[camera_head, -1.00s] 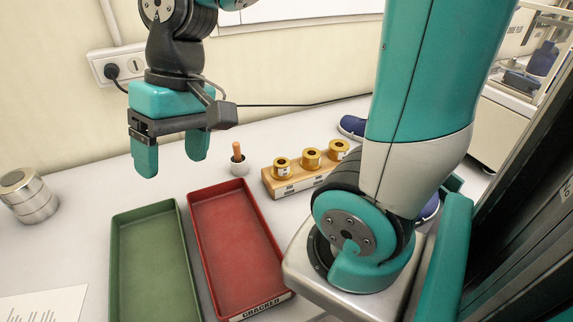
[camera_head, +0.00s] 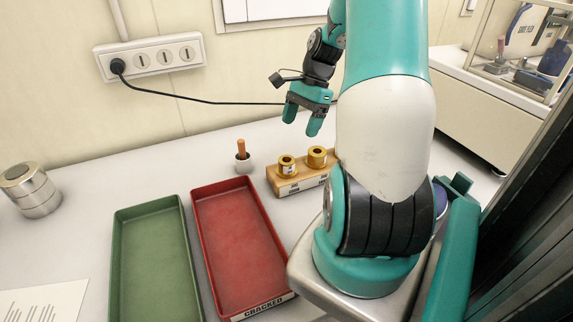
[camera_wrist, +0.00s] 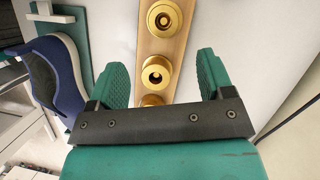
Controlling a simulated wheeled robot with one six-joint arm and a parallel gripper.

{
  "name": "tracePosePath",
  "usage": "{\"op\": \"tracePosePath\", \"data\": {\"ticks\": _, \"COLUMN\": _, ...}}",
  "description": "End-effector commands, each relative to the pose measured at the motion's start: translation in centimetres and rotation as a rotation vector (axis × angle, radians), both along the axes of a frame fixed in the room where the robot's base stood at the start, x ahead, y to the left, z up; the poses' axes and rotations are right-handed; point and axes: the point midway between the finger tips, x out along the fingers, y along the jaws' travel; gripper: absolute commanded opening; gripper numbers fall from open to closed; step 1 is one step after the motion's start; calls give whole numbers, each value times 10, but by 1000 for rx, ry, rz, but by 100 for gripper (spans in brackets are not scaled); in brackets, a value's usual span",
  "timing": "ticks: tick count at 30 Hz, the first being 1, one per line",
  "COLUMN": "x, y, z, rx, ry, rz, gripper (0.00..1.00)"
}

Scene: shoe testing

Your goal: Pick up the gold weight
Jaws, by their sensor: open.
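Gold weights stand in a row on a wooden block (camera_head: 292,188). In the head view I see two, the left gold weight (camera_head: 286,166) and another gold weight (camera_head: 317,157); my arm hides the block's right end. My gripper (camera_head: 302,125) is open and empty, above and behind the block. In the wrist view its fingers (camera_wrist: 160,78) appear either side of the middle weight, with height above it unclear.
A red tray (camera_head: 193,222) labelled CRACKED and a green tray (camera_head: 116,251) lie to the left. A small pot with an orange-handled tool (camera_head: 243,160) stands beside the block. A blue shoe (camera_wrist: 58,72) is left of the block in the wrist view.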

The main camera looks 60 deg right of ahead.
Motion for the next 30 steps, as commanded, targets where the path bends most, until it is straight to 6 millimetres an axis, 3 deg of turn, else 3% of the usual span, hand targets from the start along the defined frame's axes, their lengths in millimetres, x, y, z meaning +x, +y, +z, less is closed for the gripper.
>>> {"op": "tracePosePath", "data": {"ticks": 6, "x": 4, "y": 18, "z": -40, "rx": 3, "ry": 3, "rz": 4, "gripper": 74}}
{"op": "tracePosePath", "data": {"ticks": 14, "x": 7, "y": 24, "z": -58, "rx": 1, "ry": 1, "rz": 4, "gripper": 74}}
{"op": "tracePosePath", "data": {"ticks": 23, "x": 13, "y": 38, "z": -97, "rx": 1, "ry": 1, "rz": 4, "gripper": 74}}
{"op": "tracePosePath", "data": {"ticks": 30, "x": 14, "y": 39, "z": -103, "rx": -3, "ry": -2, "rz": 3, "gripper": 74}}
